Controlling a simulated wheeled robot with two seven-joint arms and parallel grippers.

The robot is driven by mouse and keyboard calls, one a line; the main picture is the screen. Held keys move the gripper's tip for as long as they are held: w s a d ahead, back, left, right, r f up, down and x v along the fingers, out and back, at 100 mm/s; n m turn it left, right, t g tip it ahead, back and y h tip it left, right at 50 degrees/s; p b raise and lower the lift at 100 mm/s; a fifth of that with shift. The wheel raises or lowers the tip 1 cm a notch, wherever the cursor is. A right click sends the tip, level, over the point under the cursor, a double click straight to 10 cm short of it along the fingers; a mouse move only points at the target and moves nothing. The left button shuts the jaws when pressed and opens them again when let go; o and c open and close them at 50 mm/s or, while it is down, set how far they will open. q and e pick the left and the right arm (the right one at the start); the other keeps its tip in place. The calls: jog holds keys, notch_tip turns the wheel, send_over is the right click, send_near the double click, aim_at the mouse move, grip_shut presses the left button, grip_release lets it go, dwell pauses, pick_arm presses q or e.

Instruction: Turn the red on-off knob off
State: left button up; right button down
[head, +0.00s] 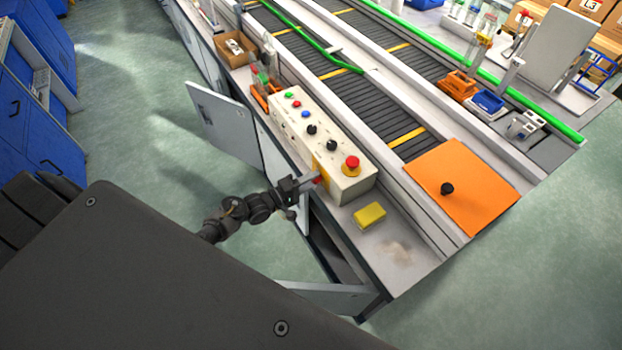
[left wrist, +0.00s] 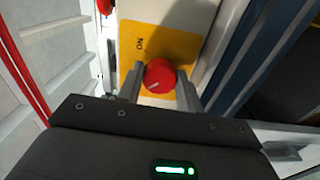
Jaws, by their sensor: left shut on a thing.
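The red on-off knob (left wrist: 158,75) sits on a yellow plate (left wrist: 185,47) with an "ON" label, in the left wrist view. A short pale mark shows near the lower left of its face. My left gripper (left wrist: 160,88) is shut on the knob, one finger on each side. In the head view my left gripper (head: 311,182) reaches the front side of the white control box (head: 352,187), and only a bit of red shows past its fingers. My right gripper is not in view.
The box top carries a red mushroom button (head: 351,162) and several smaller buttons and knobs. A yellow block (head: 370,215) lies on the bench beside the box. Open cabinet doors (head: 222,130) stick out below, on both sides of my left arm. An orange board (head: 475,175) covers the conveyor's end.

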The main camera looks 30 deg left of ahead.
pick_arm(q)
jog(key=shift+n, duration=0.4)
jog(key=o, duration=1)
jog(key=b+v, duration=0.1)
jog(key=v, duration=1)
jog(key=shift+d+f, duration=0.1)
